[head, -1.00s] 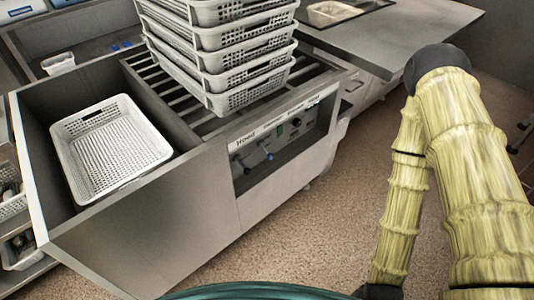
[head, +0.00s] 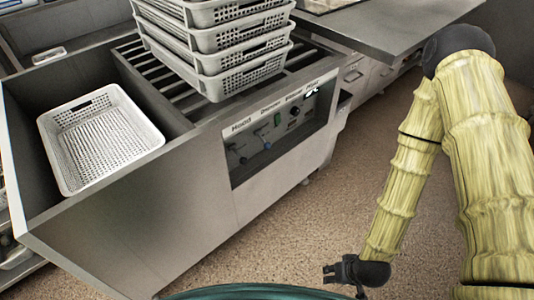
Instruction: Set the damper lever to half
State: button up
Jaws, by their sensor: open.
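The control panel (head: 283,132) is set in the front of the metal counter, with small labels along its top that are too blurred to read surely. A round dark knob (head: 294,111) is further right. My gripper (head: 328,275) is low at the bottom of the head view, open and empty, above the floor and well apart from the panel, to its lower right.
A stack of white perforated baskets (head: 240,65) stands on the slatted top above the panel. Another white basket (head: 55,165) lies in the open bin at left. A metal counter (head: 400,28) extends at upper right. The brown floor (head: 290,215) before the panel is clear.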

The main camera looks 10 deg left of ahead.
jog(key=w+a+f+n+t+y+b, duration=0.1)
jog(key=w+a+f+t+b, duration=0.1)
jog(key=w+a+b, duration=0.3)
jog(key=w+a+f+n+t+y+b, duration=0.15)
jog(key=w+b, duration=0.25)
jog(key=w, duration=0.4)
jog(key=n+t+y+b, duration=0.7)
jog(key=y+b, duration=0.1)
jog(key=b, duration=1.4)
send_near(269, 146)
jog(key=b+x, duration=0.3)
jog(key=x, duration=0.7)
jog(key=shift+f, duration=0.2)
jog(key=shift+w+a+r+b, duration=0.1)
jog(key=shift+w+a+b, duration=0.2)
jog(key=shift+w+a, duration=0.05)
grip_shut()
